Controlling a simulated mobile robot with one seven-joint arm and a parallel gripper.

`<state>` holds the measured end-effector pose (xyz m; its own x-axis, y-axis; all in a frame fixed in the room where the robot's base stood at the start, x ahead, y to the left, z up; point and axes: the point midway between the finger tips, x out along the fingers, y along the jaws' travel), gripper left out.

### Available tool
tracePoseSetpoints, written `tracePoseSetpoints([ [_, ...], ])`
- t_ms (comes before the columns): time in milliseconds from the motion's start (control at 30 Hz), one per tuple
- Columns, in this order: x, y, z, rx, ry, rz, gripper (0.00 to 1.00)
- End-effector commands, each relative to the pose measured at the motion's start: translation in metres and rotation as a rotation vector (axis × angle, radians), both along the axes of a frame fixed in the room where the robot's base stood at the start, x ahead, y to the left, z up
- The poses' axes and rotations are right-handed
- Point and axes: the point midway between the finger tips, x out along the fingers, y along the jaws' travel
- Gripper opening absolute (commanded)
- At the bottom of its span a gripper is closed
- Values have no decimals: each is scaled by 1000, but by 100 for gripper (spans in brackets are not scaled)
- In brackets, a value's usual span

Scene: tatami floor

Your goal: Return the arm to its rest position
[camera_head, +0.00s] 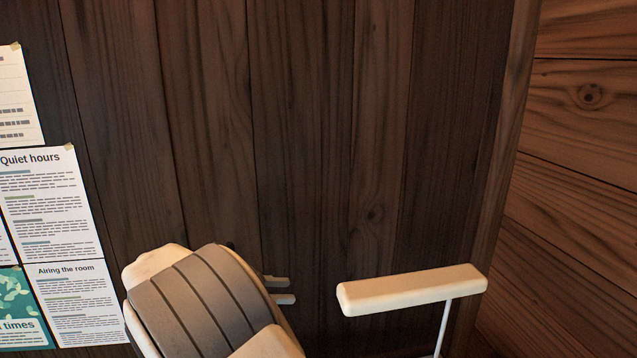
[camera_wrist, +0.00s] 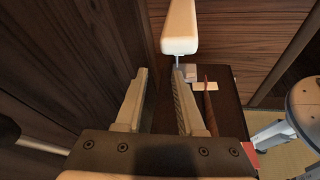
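My gripper (camera_wrist: 160,73) is open in the wrist view, with its two pale fingers apart and nothing between them. In the head view only its fingertips (camera_head: 281,290) show, small and pale, past the end of my arm. My arm (camera_head: 205,300), cream with a dark ribbed joint, rises from the bottom of that view in front of the wooden wall (camera_head: 320,130). The rest of my arm is out of frame.
A cream lamp-like bar (camera_head: 412,289) on a thin post stands right of my gripper; it also shows in the wrist view (camera_wrist: 180,28). A dark tabletop (camera_wrist: 230,120) with small items lies below. Paper notices (camera_head: 55,205) hang at left. Tatami shows at lower right.

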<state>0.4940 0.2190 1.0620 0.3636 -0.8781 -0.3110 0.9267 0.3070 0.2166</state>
Motion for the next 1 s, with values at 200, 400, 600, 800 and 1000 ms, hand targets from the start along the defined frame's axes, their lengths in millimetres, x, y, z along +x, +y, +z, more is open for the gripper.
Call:
tracePoseSetpoints([
  [200, -13, -67, 28, 251, -30, -160, 38],
  [400, -36, -116, 47, 471, -88, -305, 38],
  [600, -68, -155, 64, 682, -167, -450, 38],
  [800, -103, -183, 79, 883, -272, -593, 38],
  [1000, -140, -202, 91, 1073, -397, -736, 38],
])
